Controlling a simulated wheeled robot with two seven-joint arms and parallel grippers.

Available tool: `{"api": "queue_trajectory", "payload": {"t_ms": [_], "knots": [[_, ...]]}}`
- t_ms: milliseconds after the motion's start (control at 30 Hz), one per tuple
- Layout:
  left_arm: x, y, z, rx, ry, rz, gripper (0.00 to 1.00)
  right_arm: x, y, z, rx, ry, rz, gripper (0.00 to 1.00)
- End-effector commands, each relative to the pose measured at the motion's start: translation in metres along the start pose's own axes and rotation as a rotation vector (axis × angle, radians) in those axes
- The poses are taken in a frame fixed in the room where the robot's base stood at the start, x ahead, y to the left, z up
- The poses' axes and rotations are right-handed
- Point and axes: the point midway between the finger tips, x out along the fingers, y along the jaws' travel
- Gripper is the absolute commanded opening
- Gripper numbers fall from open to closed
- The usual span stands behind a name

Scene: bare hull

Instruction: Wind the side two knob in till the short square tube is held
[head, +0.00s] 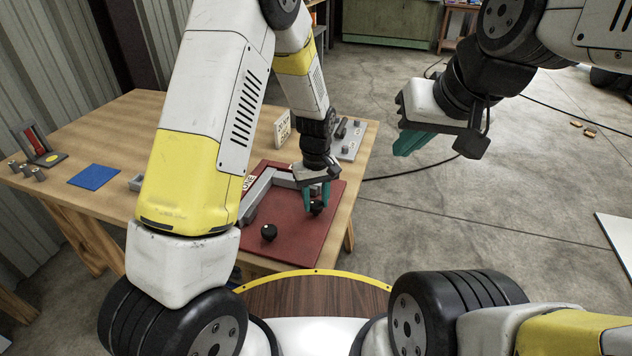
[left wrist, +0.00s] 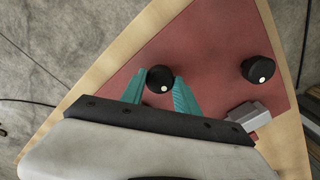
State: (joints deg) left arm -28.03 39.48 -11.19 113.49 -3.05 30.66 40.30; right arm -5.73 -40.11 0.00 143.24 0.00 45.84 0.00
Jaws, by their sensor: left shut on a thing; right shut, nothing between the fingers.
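A dark red board (head: 290,238) lies on the wooden table, with a grey angled frame (head: 262,190) on it. My left gripper (head: 317,197) points down over the board, its teal fingers shut on a black knob (head: 318,209). In the left wrist view this knob (left wrist: 159,79) sits between the fingertips. A second black knob (head: 268,232) stands free nearer the front; it also shows in the wrist view (left wrist: 257,69). I cannot make out the short square tube for certain; my arm and gripper hide part of the frame. My right gripper (head: 414,143) is shut and empty, in the air right of the table.
A lettered card (head: 282,130) and a grey tray of small parts (head: 348,137) stand behind the board. A blue mat (head: 94,175) and a grey-and-red holder (head: 37,145) lie at the left. A grey block (left wrist: 249,115) shows beside the gripper in the wrist view.

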Motion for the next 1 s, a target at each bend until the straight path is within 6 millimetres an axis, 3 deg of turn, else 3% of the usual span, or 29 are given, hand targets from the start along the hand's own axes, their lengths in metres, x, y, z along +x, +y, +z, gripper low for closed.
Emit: {"api": "queue_trajectory", "payload": {"t_ms": [1000], "knots": [[-0.0006,-0.0001,-0.002,0.962,0.004,0.0,0.0,0.0,0.0,0.0,0.0,0.0,0.0,0.0]]}}
